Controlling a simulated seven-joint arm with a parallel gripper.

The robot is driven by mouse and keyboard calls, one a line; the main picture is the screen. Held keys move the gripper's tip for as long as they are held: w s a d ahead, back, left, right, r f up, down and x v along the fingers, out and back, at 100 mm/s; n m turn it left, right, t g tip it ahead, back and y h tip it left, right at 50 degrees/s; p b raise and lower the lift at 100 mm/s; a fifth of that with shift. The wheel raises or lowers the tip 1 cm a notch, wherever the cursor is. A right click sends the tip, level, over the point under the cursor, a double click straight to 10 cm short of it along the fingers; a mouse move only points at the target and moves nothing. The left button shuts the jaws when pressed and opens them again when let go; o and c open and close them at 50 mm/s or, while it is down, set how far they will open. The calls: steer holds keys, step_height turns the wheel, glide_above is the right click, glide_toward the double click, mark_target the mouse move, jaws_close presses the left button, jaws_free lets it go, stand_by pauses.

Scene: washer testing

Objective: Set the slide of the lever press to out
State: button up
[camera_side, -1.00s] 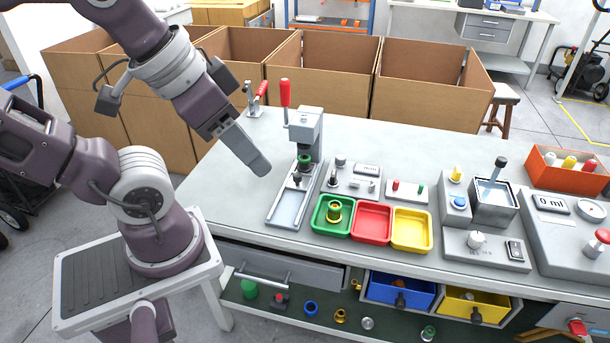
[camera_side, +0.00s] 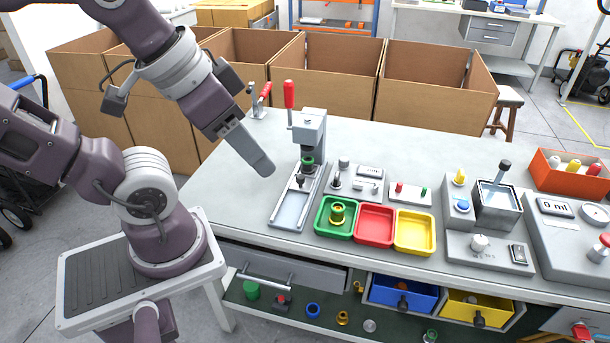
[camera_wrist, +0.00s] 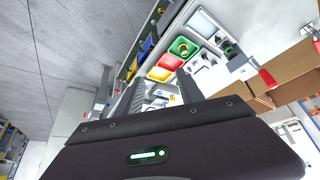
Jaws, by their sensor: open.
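The lever press (camera_side: 312,130) stands on the bench, a grey column with an upright red-handled lever (camera_side: 289,96). Its rail base (camera_side: 288,212) runs toward the front edge. A green ring (camera_side: 308,161) shows under the press head. A small dark knob (camera_side: 301,183) stands on the rail below the head, and the front end of the rail is a bare pale plate. The slide seems to sit near the head, but its exact position is hard to tell. My gripper (camera_side: 266,167) is open and empty, above the bench left of the press. Its fingers also show in the wrist view (camera_wrist: 160,92).
Green (camera_side: 320,226), red (camera_side: 375,225) and yellow (camera_side: 414,232) trays sit right of the rail; the green one holds a brass part. A small fixture (camera_side: 355,180) stands behind them. A red-handled clamp (camera_side: 260,100) is at the back left. The bench left of the rail is clear.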

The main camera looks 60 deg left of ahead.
steer(key=w+a+f+n+g, duration=0.1)
steer(key=w+a+n, duration=0.15)
steer(key=w, duration=0.25)
steer(key=w+a+f+n+g, duration=0.1)
steer(key=w+a+f+n, duration=0.1)
steer(key=w+n, duration=0.3)
steer(key=n+g+y, duration=0.4)
steer(key=n, duration=0.6)
glide_toward(301, 176)
step_height(301, 176, down, 2)
steer(key=shift+n+y, duration=0.25)
steer(key=shift+y, duration=0.05)
steer(key=x, duration=0.7)
steer(key=shift+s+a+f, duration=0.15)
steer(key=shift+a, duration=0.05)
steer(key=shift+a+f, duration=0.15)
steer(key=shift+f, duration=0.25)
jaws_close()
